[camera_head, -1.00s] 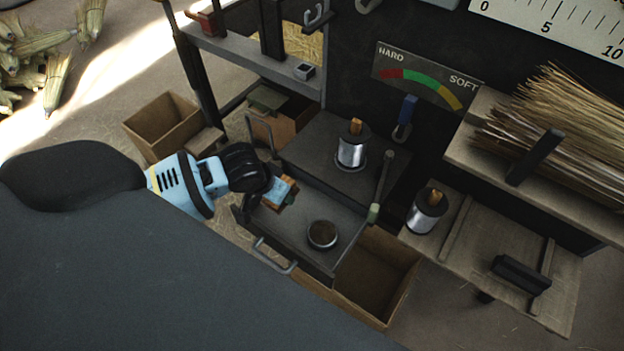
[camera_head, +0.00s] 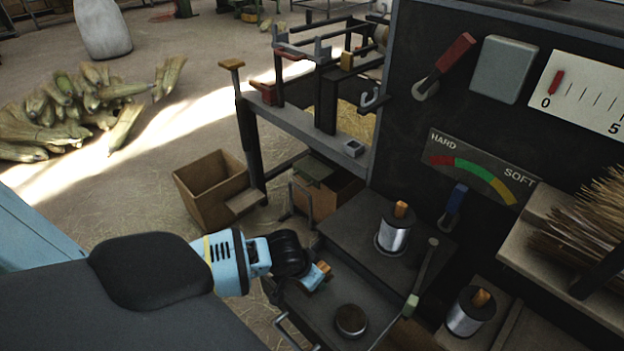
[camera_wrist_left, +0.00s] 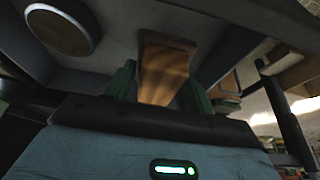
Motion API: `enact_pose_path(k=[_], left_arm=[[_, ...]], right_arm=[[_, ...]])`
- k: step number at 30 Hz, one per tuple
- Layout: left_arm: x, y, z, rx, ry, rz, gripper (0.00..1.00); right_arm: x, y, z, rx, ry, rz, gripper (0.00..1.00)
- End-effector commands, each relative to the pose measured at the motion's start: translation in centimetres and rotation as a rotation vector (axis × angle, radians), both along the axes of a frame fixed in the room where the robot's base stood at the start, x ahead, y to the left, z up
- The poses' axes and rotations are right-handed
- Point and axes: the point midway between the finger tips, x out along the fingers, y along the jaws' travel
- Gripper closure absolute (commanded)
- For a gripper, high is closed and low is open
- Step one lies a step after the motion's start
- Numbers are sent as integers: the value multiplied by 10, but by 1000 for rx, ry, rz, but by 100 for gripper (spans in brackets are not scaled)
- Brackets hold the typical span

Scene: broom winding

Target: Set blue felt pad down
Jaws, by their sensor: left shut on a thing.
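In the left wrist view, the wooden block (camera_wrist_left: 165,68) sits between the green fingers of my left gripper (camera_wrist_left: 160,88). No blue face shows there. I cannot tell whether the block touches the tray. My right gripper is in neither view.
A round dark disc (camera_head: 351,320) lies on the tray, right of the pad. A wire spool (camera_head: 394,234) stands behind, another (camera_head: 468,312) to the right. A cardboard box (camera_head: 212,190) stands at left.

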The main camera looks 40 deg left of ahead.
Motion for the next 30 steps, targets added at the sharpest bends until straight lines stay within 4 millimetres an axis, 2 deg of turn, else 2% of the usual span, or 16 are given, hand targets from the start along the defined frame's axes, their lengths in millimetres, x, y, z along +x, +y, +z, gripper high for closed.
enact_pose_path(k=[9, 21, 22, 24, 26, 30], left_arm=[[-1, -1, -36, -1, 2, 0, 64], [0, 0, -40, 0, 1, 0, 64], [0, 0, -39, 0, 1, 0, 42], [0, 0, -39, 0, 1, 0, 33], [0, 0, -39, 0, 1, 0, 25], [0, 0, -39, 0, 1, 0, 24]], right_arm=[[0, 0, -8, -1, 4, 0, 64], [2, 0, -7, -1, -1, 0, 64], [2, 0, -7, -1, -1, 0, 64], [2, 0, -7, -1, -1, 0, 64], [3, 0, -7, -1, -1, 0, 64], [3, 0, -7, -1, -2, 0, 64]])
